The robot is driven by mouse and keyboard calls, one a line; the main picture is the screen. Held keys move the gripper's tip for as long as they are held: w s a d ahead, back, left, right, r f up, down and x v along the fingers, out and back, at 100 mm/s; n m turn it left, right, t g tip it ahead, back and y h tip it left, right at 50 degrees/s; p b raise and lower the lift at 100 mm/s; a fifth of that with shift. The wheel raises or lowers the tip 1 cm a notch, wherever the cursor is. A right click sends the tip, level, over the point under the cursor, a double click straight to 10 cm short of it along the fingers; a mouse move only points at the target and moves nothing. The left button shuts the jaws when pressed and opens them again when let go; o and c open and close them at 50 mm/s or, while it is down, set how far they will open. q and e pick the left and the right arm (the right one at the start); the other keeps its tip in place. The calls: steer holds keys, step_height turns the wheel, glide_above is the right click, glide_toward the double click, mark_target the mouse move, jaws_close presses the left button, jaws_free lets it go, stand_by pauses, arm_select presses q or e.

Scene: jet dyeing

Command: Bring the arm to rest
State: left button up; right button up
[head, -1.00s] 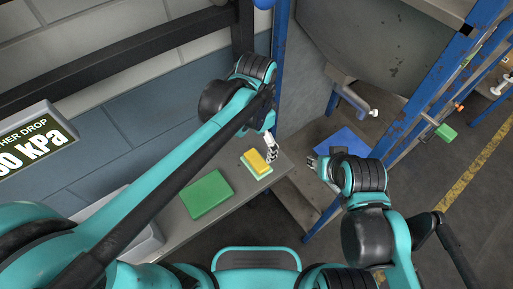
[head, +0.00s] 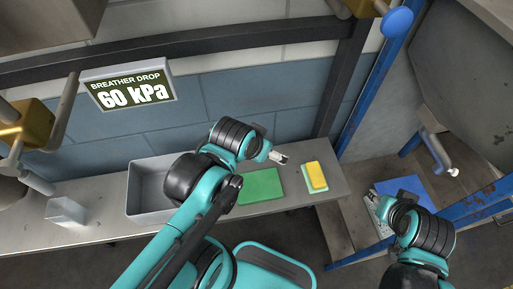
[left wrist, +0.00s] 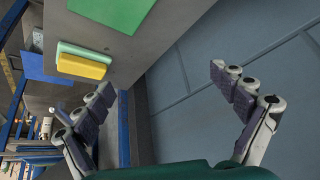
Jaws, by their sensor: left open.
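My left arm reaches in from the left in the head view. Its gripper (head: 281,157) is above the metal bench, near the green mat and the yellow block. In the left wrist view the left gripper (left wrist: 155,85) has its two fingers spread wide, with nothing between them. My right arm stands at the right in the head view. Its gripper (head: 378,208) is by the blue panel, mostly hidden behind its wrist, and its jaws are too small to judge.
A yellow block (head: 316,175) sits on a pale green piece (head: 322,188) on the bench (head: 90,230). A green mat (head: 263,186) and a grey tray (head: 146,190) lie to the left. A sign (head: 129,86) reads 60 kPa. A blue post (head: 367,90) stands right of the bench.

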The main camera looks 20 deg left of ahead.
stand_by(0.3)
steer(key=shift+w, duration=0.1)
steer(key=shift+f+b, duration=0.3)
